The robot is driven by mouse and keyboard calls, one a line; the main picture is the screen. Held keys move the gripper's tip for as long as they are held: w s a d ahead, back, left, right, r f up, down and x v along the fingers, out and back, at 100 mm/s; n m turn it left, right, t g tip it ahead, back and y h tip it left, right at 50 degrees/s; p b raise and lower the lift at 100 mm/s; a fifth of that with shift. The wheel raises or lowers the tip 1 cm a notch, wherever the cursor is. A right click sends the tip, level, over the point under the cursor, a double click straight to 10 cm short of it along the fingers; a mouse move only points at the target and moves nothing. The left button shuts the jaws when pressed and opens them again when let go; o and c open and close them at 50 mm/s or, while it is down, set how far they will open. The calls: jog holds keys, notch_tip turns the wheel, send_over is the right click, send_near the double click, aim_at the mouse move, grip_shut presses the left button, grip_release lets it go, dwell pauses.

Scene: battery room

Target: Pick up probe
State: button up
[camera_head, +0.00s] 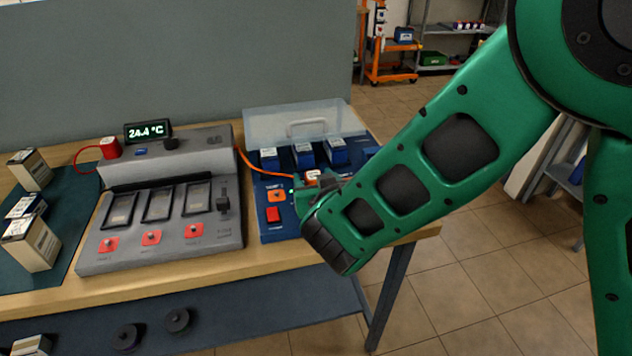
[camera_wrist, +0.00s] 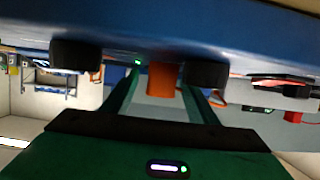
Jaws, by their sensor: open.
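My gripper (camera_head: 303,192) is low over the right part of the blue case (camera_head: 264,230), at the bench's right end. An orange cable (camera_head: 250,166) runs from the grey console toward the gripper. A small orange and white piece (camera_head: 313,175) shows by the fingers; it may be the probe, but my arm partly hides it. In the wrist view my green fingers (camera_wrist: 163,88) stand apart. An orange block (camera_wrist: 161,83) shows between them, with gaps on both sides. I cannot tell whether it is the probe.
The grey console (camera_head: 165,255) with several slots and red buttons stands left of the case. A display (camera_head: 148,131) reads 24.4 °C. Several blue batteries (camera_head: 304,154) sit in the case before its clear lid (camera_head: 292,124). Boxed batteries (camera_head: 31,245) stand on a dark mat at left.

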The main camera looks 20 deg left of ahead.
jog(key=c, duration=1.2)
jog(key=shift+r, duration=0.1)
jog(key=shift+c, duration=0.2)
